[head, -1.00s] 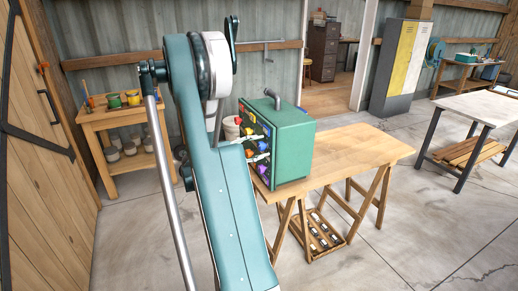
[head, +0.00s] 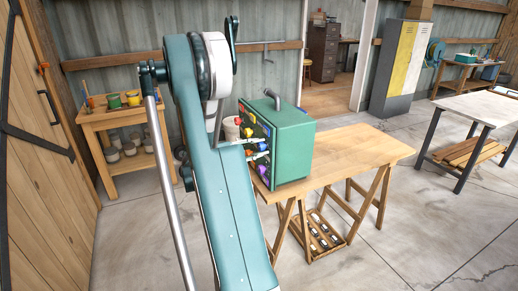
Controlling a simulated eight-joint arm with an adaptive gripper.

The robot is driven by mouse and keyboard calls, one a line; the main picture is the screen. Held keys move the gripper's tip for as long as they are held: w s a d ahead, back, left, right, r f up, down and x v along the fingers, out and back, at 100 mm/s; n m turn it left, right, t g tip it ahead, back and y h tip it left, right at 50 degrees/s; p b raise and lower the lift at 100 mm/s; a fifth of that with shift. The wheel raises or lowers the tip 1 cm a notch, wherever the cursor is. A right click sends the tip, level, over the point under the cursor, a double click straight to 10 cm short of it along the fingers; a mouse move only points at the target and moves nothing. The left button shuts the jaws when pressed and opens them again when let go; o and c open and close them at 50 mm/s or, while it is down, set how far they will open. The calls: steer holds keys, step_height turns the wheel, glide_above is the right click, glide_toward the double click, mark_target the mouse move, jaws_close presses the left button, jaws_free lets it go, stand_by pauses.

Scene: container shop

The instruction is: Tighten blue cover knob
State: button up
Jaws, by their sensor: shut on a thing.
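A green box (head: 292,148) stands on the wooden trestle table, its dark panel of coloured knobs facing left toward my arm. My gripper (head: 262,148) is at the middle of this panel, its two pale fingers one above the other. It is shut on a small blue knob (head: 263,146), which is mostly hidden between the fingers. Yellow, red and purple knobs show around it. My arm hides the near left part of the panel. The knob's seating against the panel is too small to tell.
The wooden table (head: 362,146) is clear to the right of the box. A bent grey pipe (head: 272,95) rises from the box top. A shelf stand (head: 112,112) with pots is at the left.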

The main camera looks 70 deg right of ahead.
steer(key=m, duration=0.3)
steer(key=shift+m, duration=0.3)
steer(key=shift+m+b, duration=0.3)
steer(key=shift+m, duration=1.6)
steer(key=o, duration=0.9)
steer(key=shift+w+a, duration=0.1)
steer(key=shift+v, duration=5.85)
